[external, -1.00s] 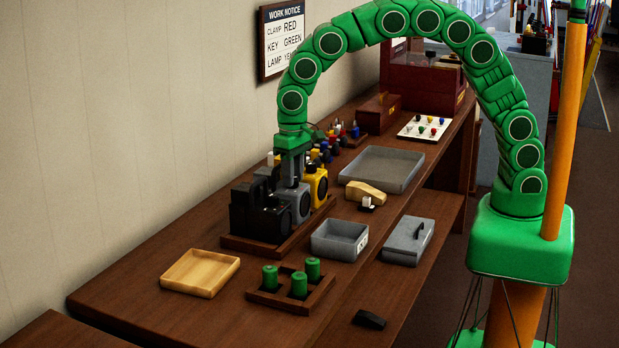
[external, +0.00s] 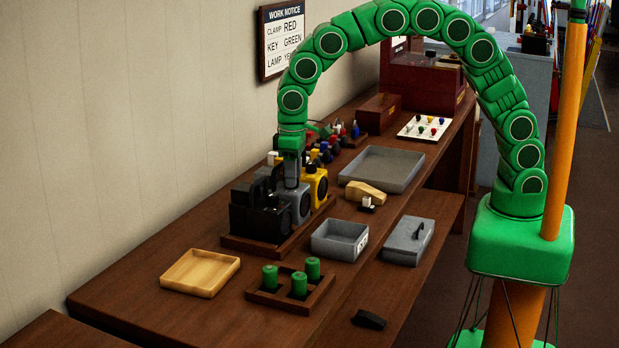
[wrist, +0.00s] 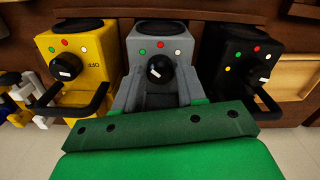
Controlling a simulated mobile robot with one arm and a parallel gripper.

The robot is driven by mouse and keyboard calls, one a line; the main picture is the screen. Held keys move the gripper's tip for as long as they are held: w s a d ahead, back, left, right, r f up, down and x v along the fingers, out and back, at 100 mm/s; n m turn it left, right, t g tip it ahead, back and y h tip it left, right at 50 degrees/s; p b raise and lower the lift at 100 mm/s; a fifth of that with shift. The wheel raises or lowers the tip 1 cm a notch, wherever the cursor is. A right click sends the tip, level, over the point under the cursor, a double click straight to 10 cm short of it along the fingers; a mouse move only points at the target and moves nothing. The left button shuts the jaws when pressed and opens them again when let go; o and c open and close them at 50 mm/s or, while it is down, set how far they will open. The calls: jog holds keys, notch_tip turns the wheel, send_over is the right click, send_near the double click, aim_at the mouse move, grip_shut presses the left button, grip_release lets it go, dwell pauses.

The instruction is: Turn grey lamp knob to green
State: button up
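The grey lamp (wrist: 155,40) stands in the middle of the wrist view, between the yellow lamp (wrist: 72,45) and the black lamp (wrist: 235,47). Its round black knob (wrist: 160,68) has a pale mark on the left part of its face; I cannot tell which dot it points to. Green, red and white dots arc above the knob, green at the left. My gripper (wrist: 160,120) shows as a wide green bar below the knob. Its fingertips are not clear against the grey parts. In the external view the grey lamp (external: 299,203) is directly beneath my gripper (external: 291,180).
A wall notice (external: 281,40) reads clamp red, key green, and a lamp line partly covered by my arm. The lamps stand close together in a wooden tray (external: 262,247). A wooden tray (external: 200,272), a green-cylinder rack (external: 320,288) and grey trays (external: 385,168) are nearby.

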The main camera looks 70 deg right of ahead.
jog(key=shift+o, duration=1.4)
notch_tip(320, 180, up, 7)
jog(key=shift+f, duration=0.15)
jog(key=shift+r, duration=0.55)
